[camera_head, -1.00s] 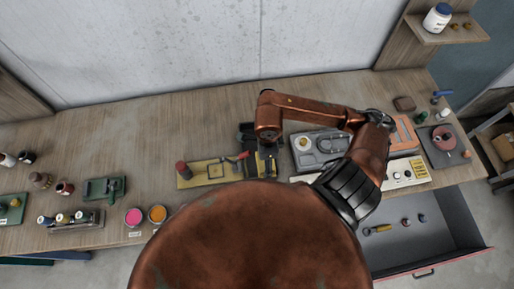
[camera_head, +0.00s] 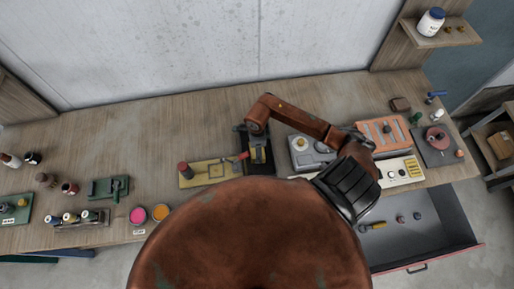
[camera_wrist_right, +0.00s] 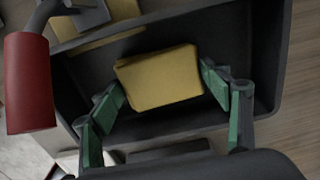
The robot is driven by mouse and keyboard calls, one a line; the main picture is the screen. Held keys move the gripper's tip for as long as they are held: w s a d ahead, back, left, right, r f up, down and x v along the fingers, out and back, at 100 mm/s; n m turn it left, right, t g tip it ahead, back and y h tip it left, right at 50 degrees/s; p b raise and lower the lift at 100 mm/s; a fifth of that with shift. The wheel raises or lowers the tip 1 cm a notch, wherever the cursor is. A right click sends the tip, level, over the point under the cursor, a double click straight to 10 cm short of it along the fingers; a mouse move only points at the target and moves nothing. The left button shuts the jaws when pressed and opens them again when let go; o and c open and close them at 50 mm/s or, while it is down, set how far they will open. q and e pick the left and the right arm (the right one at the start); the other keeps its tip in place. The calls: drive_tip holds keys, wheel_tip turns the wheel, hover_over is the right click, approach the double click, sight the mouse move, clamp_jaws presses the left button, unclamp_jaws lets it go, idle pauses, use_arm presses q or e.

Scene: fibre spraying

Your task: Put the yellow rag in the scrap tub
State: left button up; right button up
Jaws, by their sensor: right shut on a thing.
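The yellow rag (camera_wrist_right: 160,77) is a folded pad between the green-padded fingers of my right gripper (camera_wrist_right: 165,100) in the right wrist view. The gripper is shut on it. The dark tub (camera_wrist_right: 266,50) lies around and beneath the rag in that view; I cannot tell whether the rag touches its floor. In the head view my right gripper (camera_head: 258,153) points down over the dark tub (camera_head: 247,168) on the bench, and mostly covers it. My left gripper is not in view.
A red-handled lever tool (camera_head: 243,156) on a yellow board stands just left of the tub, and its red grip (camera_wrist_right: 30,82) is close in the wrist view. A grey device (camera_head: 310,153) is just to the right. An open drawer (camera_head: 425,215) juts out at front right.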

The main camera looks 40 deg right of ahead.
drive_tip(key=shift+f, duration=0.15)
drive_tip(key=shift+f, duration=0.1)
drive_tip(key=o, duration=1.1)
drive_tip(key=shift+r, duration=0.3)
wheel_tip(320, 180, up, 12)
drive_tip(key=b, duration=0.2)
drive_tip(key=shift+b, duration=0.3)
drive_tip(key=shift+f, duration=0.1)
